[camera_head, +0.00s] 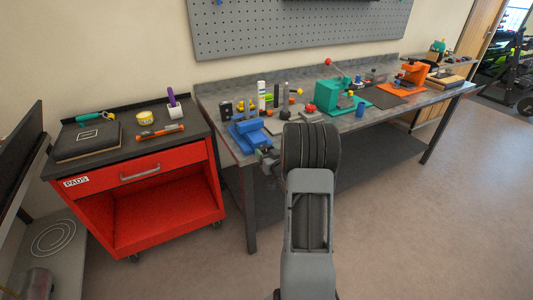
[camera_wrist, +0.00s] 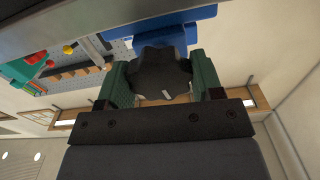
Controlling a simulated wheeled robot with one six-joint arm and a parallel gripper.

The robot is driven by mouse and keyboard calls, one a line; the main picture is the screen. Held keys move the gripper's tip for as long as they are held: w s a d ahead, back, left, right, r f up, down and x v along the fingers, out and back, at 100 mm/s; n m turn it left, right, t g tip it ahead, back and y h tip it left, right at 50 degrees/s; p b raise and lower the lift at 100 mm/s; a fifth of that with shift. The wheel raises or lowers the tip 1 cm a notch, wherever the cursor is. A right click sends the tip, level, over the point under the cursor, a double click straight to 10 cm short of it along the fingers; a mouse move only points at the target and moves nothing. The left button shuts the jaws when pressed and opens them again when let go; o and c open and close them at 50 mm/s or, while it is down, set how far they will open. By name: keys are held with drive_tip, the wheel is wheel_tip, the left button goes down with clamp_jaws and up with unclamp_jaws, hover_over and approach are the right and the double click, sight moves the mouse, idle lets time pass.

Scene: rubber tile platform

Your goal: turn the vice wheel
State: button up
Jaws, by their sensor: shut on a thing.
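The blue vice (camera_head: 249,133) sits at the near left corner of the grey workbench. Its blue body also shows at the top of the wrist view (camera_wrist: 160,31). The dark, lobed vice wheel (camera_wrist: 160,74) is in the middle of the wrist view, in front of the blue body. My gripper (camera_wrist: 163,80) has a green-padded finger on each side of the wheel and is shut on it. In the head view my arm covers part of the area in front of the vice, and the gripper (camera_head: 268,160) shows only in part beside the vice.
The workbench (camera_head: 352,122) carries a green press (camera_head: 328,95), an orange machine (camera_head: 413,73), a blue cup (camera_head: 361,109) and several small tools. A red cart (camera_head: 147,205) stands to the left, close to the bench. The floor (camera_head: 430,210) in front is clear on the right.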

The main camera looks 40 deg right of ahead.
drive_tip(key=m+b, duration=0.1)
drive_tip(key=m, duration=0.3)
drive_tip(key=shift+m, duration=2.2)
drive_tip(key=o, duration=0.9)
drive_tip(key=shift+o, duration=0.2)
drive_tip(key=s+a, duration=0.1)
drive_tip(key=s, duration=1.2)
drive_tip(key=shift+s+a+b, duration=0.3)
drive_tip(key=shift+s+a, duration=0.05)
drive_tip(key=shift+a, duration=0.05)
